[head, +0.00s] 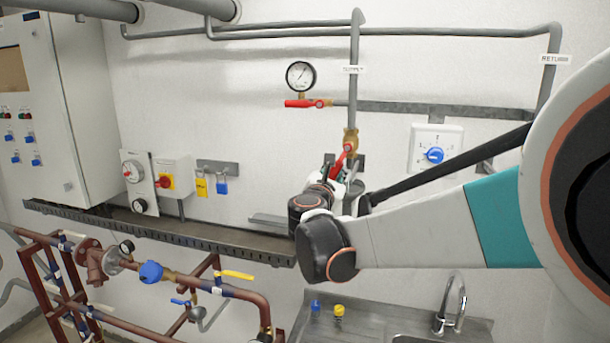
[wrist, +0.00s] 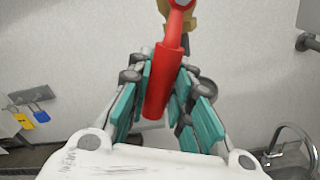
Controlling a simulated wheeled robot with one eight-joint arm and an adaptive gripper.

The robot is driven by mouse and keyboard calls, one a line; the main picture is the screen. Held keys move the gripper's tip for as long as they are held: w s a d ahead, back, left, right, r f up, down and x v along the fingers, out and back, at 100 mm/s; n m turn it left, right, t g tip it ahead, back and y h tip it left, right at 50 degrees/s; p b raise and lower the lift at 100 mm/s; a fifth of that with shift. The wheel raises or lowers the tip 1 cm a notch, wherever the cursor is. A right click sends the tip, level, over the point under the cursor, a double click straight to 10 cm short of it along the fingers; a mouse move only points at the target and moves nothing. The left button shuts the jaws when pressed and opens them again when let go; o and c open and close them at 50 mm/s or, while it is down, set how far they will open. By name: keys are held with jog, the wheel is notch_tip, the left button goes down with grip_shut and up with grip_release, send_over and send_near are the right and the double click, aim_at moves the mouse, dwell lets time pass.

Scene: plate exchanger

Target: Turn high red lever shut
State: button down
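One red lever (head: 343,157) sits on a brass valve (head: 351,140) on the vertical supply pipe. It slants down and left from the valve. In the wrist view the red lever (wrist: 163,85) runs down between my fingers, its free end toward my palm. My gripper (head: 334,172) is at this lever, with teal finger pads close on both sides of it; the fingers (wrist: 165,65) look shut on it, though the contact is partly hidden. Another red lever (head: 303,103) lies level under the round gauge (head: 301,76), higher up and left, clear of my gripper.
A white box with a blue knob (head: 435,155) is on the wall to the right. A dark cable tray (head: 160,229) runs along the wall below left. Below are a sink with a tap (head: 450,307) and brown pipework with a yellow lever (head: 234,275). Yellow and blue padlocks (head: 221,187) hang left.

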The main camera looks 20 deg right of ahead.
jog(key=shift+a, duration=0.1)
jog(key=m, duration=0.1)
jog(key=w+a+r+m, duration=0.1)
jog(key=m, duration=0.1)
jog(key=shift+a+b, duration=0.15)
jog(key=shift+b, duration=0.15)
notch_tip(320, 180, up, 6)
jog(key=w+a+m, duration=0.1)
jog(key=a+m, duration=0.1)
jog(key=m, duration=0.8)
jog(key=shift+w, duration=0.3)
jog(key=c, duration=1.4)
grip_release()
jog(key=shift+a, duration=0.1)
